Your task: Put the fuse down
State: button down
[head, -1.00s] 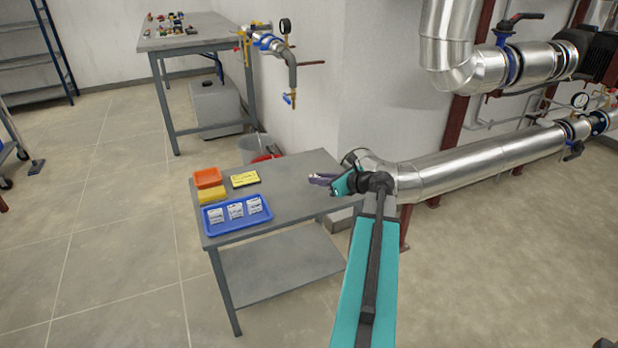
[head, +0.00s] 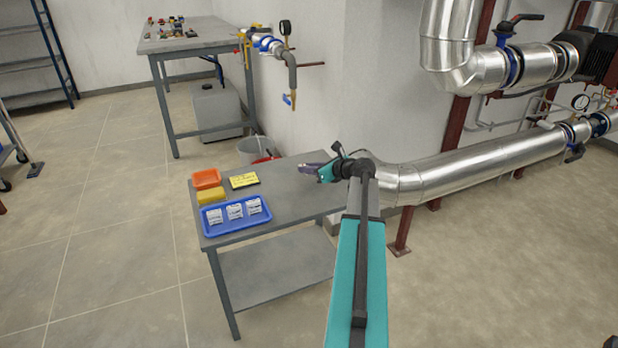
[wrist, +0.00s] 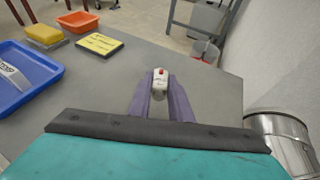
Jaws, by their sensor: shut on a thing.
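My gripper (wrist: 162,98) is shut on the fuse (wrist: 160,77), a small white piece with a red spot, held between the two purple fingers in the wrist view. The gripper also shows in the head view (head: 303,168), above the back right part of the small grey table (head: 290,205). The fuse is too small to make out in the head view. I cannot tell whether it touches the tabletop.
A blue tray (head: 212,231) with several white packets lies at the table's front left. Behind it are a yellow sponge (head: 211,196), an orange bin (head: 207,179) and a yellow-faced block (head: 244,181). A silver pipe (head: 470,170) runs right of the table. The table's middle is clear.

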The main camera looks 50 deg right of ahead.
aim_at(309, 182)
jog(key=shift+f, duration=0.1)
jog(key=shift+f+b, duration=0.7)
jog(key=shift+f, duration=1)
jog(key=shift+f, duration=0.1)
jog(key=c, duration=1.6)
grip_release()
jog(key=shift+s+r, duration=0.3)
jog(key=shift+s, duration=0.05)
jog(key=p+v, duration=0.2)
jog(key=v, duration=0.9)
jog(key=shift+s+r+p, duration=0.1)
jog(key=shift+p, duration=0.2)
